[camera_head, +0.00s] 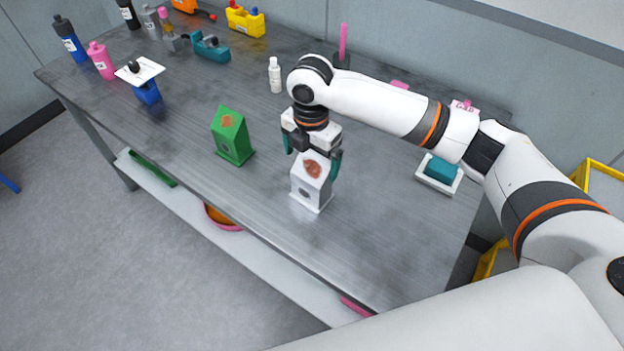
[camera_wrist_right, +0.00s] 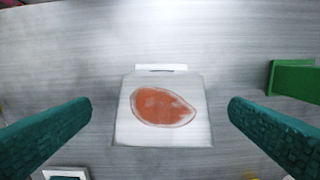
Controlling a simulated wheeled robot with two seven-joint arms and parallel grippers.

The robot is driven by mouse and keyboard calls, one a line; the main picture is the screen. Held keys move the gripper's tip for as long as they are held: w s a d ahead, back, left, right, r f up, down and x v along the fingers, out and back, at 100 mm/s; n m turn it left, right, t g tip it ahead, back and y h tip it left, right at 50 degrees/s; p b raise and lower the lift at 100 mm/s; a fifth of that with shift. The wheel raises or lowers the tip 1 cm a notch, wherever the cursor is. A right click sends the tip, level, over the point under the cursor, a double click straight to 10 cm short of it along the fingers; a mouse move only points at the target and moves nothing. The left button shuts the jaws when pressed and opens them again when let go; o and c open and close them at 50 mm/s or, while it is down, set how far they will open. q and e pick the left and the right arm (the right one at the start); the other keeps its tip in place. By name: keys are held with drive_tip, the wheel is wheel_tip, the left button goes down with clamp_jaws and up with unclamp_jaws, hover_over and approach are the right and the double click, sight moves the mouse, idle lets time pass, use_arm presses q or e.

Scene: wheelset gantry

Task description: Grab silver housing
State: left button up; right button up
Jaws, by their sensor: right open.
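The silver housing (camera_head: 311,186) stands upright on the grey table, with a reddish-brown patch on its sloped top and a round hole in its front. In the right wrist view the housing (camera_wrist_right: 163,133) shows from above, centred between the fingers. My right gripper (camera_head: 313,160) is open just above and behind the housing's top. Its two green fingers (camera_wrist_right: 160,135) are on either side of the housing, with a clear gap at both sides. My left gripper is not in view.
A green housing (camera_head: 233,137) stands to the left; its edge shows in the wrist view (camera_wrist_right: 293,80). A white bottle (camera_head: 275,75) stands behind. A white tray with a teal block (camera_head: 440,170) lies to the right. Bottles and tools line the table's far left. The front tabletop is clear.

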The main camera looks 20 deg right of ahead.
sight(312, 167)
drive_tip(key=f, duration=0.1)
drive_tip(key=f+p, duration=0.1)
drive_tip(key=f, duration=0.2)
drive_tip(key=shift+w+d+f, duration=0.15)
drive_tip(key=shift+w, duration=0.1)
drive_tip(key=shift+f+p, duration=0.3)
drive_tip(key=shift+f, duration=0.3)
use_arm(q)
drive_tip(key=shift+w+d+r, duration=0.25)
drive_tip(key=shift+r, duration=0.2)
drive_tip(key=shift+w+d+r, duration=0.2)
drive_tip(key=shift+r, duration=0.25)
use_arm(e)
drive_tip(key=c, duration=1.5)
drive_tip(key=shift+r, duration=0.1)
